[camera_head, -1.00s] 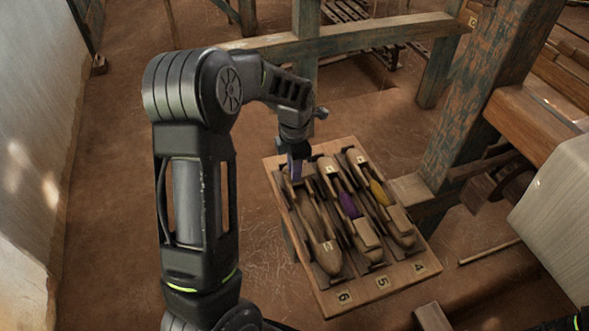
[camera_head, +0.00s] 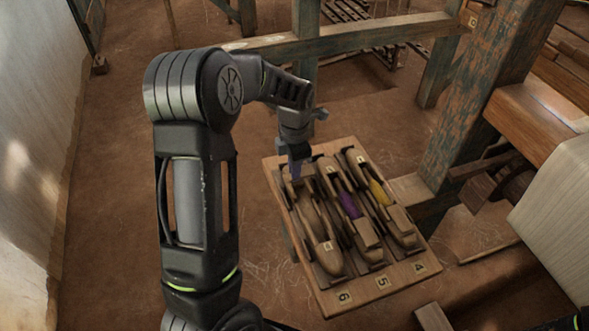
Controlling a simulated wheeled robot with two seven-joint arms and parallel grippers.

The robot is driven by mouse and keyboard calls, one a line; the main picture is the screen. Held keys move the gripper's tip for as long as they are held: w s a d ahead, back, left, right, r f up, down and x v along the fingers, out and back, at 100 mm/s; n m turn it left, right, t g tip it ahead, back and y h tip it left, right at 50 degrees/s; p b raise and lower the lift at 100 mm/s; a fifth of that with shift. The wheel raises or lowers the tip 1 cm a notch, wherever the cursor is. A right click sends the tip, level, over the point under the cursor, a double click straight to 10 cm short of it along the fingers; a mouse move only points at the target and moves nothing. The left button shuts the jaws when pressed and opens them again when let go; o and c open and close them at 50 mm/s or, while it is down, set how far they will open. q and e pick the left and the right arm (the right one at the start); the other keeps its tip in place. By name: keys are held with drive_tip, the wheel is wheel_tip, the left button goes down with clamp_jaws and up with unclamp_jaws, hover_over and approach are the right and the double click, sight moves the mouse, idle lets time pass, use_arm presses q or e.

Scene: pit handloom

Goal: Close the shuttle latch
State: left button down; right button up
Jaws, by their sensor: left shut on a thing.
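A wooden board (camera_head: 322,298) holds three boat-shaped shuttles in rows marked 6, 5 and 4. The left shuttle (camera_head: 318,228) is in row 6 and shows no coloured yarn. The middle shuttle (camera_head: 337,184) has purple yarn and the right shuttle (camera_head: 364,171) has yellow yarn. My left gripper (camera_head: 295,172) points down at the far end of the left shuttle. It is shut on a small part there, which appears to be the shuttle latch; the fingers mostly hide it, so its angle cannot be told. My right gripper is out of view.
A worn blue-green loom post (camera_head: 470,100) stands right of the board, with a crossbeam (camera_head: 345,34) behind. White cloth (camera_head: 560,215) on the loom is at the right. A wall (camera_head: 28,150) runs along the left. Earthen floor lies open left of the board.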

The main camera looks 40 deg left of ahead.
use_arm(q)
drive_tip(key=shift+m, duration=0.3)
drive_tip(key=m, duration=0.8)
drive_tip(key=shift+m, duration=0.4)
drive_tip(key=m, duration=0.8)
drive_tip(key=shift+m, duration=0.3)
drive_tip(key=c, duration=1.8)
unclamp_jaws()
drive_tip(key=shift+r, duration=0.1)
